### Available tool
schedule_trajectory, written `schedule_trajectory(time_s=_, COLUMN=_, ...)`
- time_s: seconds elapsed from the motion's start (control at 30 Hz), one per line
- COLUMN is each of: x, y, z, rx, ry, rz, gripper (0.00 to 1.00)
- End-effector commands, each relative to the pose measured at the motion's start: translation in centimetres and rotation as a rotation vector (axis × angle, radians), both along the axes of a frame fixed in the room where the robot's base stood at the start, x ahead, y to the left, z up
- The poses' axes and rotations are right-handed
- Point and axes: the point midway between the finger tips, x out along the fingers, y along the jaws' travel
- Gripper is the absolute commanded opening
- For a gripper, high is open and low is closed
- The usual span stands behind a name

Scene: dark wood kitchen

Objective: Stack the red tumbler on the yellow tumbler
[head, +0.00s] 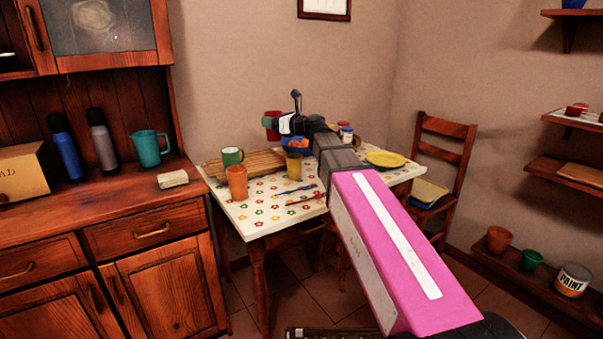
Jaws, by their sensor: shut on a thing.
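The red tumbler (273,131) is at the far end of my arm, above the back of the table, partly hidden by my gripper (272,121). My gripper is shut on it. The yellow tumbler (294,169) stands on the table below and slightly right of the gripper in the picture. The distance between the two tumblers is hard to judge from this view.
An orange tumbler (237,183) and a green mug (232,156) stand left of the yellow tumbler, by a wooden slatted board (262,161). Cutlery (299,191) lies in front. A yellow plate (386,158) and small jars (346,132) are right. The table's front left is clear.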

Motion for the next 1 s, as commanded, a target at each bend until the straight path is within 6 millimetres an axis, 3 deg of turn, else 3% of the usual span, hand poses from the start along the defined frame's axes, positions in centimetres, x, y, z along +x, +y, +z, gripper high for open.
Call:
schedule_trajectory(time_s=0.17, x=1.7, y=-1.0, z=-1.1, rx=-0.001, ry=0.004, rz=0.006, gripper=0.45)
schedule_trajectory(time_s=0.6, x=8.6, y=-5.5, z=-6.0, rx=0.000, ry=0.001, rz=0.005, gripper=0.45)
schedule_trajectory(time_s=1.0, x=9.5, y=-6.2, z=-8.4, rx=-0.001, ry=0.002, rz=0.006, gripper=0.45)
